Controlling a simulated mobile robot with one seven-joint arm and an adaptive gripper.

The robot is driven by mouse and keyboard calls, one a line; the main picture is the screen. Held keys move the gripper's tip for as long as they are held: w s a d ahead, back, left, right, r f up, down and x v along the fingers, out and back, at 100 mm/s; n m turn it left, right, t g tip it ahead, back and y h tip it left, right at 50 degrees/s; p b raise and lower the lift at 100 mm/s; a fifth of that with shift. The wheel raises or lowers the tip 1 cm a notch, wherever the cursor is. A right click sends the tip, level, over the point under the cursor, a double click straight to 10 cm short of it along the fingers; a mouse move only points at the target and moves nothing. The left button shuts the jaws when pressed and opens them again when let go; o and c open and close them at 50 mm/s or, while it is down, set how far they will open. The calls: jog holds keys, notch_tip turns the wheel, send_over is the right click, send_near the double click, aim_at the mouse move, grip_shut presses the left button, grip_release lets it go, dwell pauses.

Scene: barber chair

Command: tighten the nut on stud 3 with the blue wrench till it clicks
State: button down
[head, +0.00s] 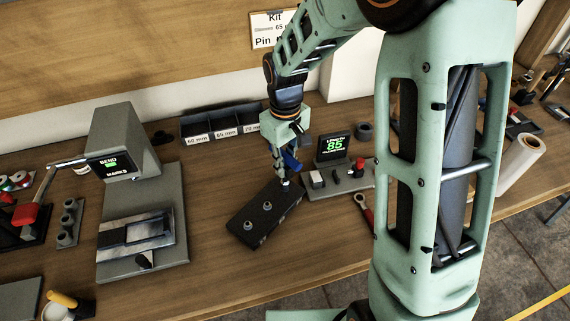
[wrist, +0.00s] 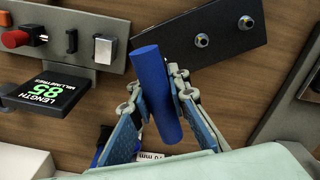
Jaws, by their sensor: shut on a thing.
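My gripper (head: 287,163) is shut on the blue wrench (head: 291,160), held over the far end of the dark block. In the wrist view, the wrench's thick blue handle (wrist: 157,95) lies between my fingers (wrist: 160,88). The dark block (head: 262,229) lies on the bench, with two nuts on studs showing, the near one (head: 247,226) and the middle one (head: 267,206). The wrist view shows the block (wrist: 167,47) with two studs, one nearer the handle (wrist: 201,40). The third stud, at the far end, is mostly hidden; I cannot tell whether the wrench sits on its nut.
A length gauge reading 85 (head: 333,148) stands right of the block, with a red-handled tool (head: 363,207) in front. A grey bending fixture (head: 140,190) stands left. Labelled bins (head: 222,122) are behind. Bare bench lies in front of the block.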

aim_at(286, 153)
jog(key=n, duration=0.3)
jog(key=shift+r+p, duration=0.1)
jog(key=shift+p, duration=0.3)
jog(key=shift+r+p, duration=1.9)
jog(key=shift+r, duration=0.6)
jog(key=shift+d, duration=0.15)
